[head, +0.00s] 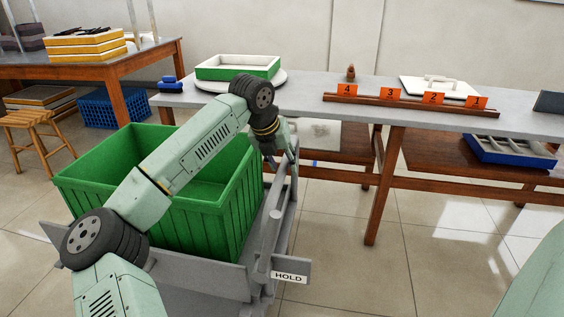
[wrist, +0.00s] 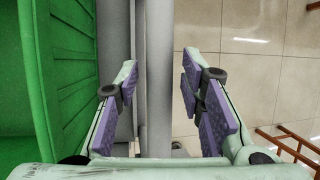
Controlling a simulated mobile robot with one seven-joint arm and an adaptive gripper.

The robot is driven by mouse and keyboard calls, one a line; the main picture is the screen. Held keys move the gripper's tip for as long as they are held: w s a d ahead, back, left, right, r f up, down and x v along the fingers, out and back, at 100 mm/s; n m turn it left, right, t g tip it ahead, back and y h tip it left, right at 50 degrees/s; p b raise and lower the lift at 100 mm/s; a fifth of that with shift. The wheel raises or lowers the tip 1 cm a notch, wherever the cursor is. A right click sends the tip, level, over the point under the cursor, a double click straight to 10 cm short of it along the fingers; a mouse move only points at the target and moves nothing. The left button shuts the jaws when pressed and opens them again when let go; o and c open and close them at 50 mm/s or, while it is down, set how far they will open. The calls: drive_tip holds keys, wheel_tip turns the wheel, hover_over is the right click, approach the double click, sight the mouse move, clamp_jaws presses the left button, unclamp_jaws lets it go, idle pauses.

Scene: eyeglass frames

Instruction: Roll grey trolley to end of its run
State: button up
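The grey trolley (head: 205,277) stands on the floor at lower left in the head view, with a large green crate (head: 232,215) on it. Its grey rail (wrist: 157,40) runs up the middle of the wrist view. My gripper (head: 288,152) is at the trolley's far right corner, reaching down to the rail. In the wrist view the purple-padded fingers (wrist: 157,72) are apart, one on each side of the rail, with a gap at the right. Whether the left pad touches it is unclear. My arm hides part of the crate and trolley.
A HOLD sign (head: 290,277) is at the trolley's near right corner. A grey-topped table (head: 310,112) stands behind, with numbered orange tags on a wooden strip (head: 410,104). A stool (head: 38,140) is at left. Tiled floor (head: 440,255) is clear at right.

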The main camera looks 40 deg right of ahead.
clamp_jaws()
idle(0.6)
